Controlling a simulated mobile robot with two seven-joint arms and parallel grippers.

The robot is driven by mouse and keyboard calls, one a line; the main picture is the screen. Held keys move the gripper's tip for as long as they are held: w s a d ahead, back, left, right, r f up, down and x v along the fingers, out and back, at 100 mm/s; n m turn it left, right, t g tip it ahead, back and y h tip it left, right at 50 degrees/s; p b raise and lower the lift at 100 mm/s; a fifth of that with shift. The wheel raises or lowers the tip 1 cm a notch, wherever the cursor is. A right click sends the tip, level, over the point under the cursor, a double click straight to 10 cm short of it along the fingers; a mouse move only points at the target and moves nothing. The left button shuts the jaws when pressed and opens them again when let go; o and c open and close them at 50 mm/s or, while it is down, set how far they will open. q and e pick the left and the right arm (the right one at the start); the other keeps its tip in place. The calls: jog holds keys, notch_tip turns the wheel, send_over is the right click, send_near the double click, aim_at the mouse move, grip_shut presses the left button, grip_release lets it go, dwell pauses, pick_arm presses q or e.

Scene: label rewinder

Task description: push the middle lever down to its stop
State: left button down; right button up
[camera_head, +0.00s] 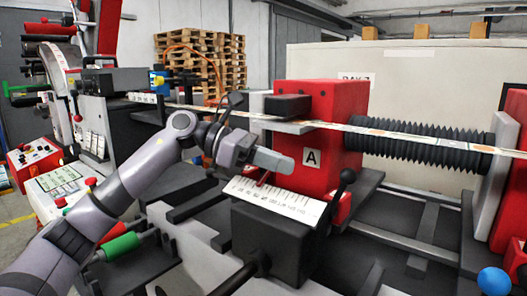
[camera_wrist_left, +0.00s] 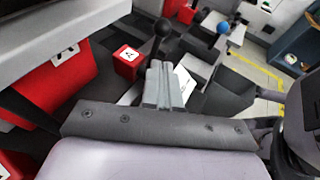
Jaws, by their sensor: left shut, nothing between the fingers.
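A lever with a black ball knob (camera_head: 347,176) stands tilted beside the dark block, to the right of the white scale plate (camera_head: 275,200); I take it as the middle lever. Its black knob (camera_wrist_left: 162,27) also shows in the left wrist view, just beyond my fingertips, its shaft running down toward them. My left gripper (camera_head: 283,162) is shut and empty, in front of the red block marked A, to the left of the knob and slightly higher in the picture. Its closed fingers (camera_wrist_left: 164,85) point toward the lever in the wrist view. I see no contact.
The red block marked A (camera_head: 312,157) stands behind the gripper, with a label web (camera_head: 400,138) and black bellows (camera_head: 420,150) to its right. A dark block (camera_head: 278,243) lies in front. A blue ball knob (camera_head: 494,281) is at the lower right.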

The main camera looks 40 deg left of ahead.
aim_at(338, 196)
pick_arm(q)
jog(key=r+p+x, duration=0.1)
jog(key=p+x, duration=0.1)
jog(key=x, duration=0.5)
jog(key=shift+w+d, duration=0.3)
jog(key=shift+d, duration=0.2)
pick_arm(e)
notch_tip(338, 196, up, 3)
jog(key=shift+f, duration=0.2)
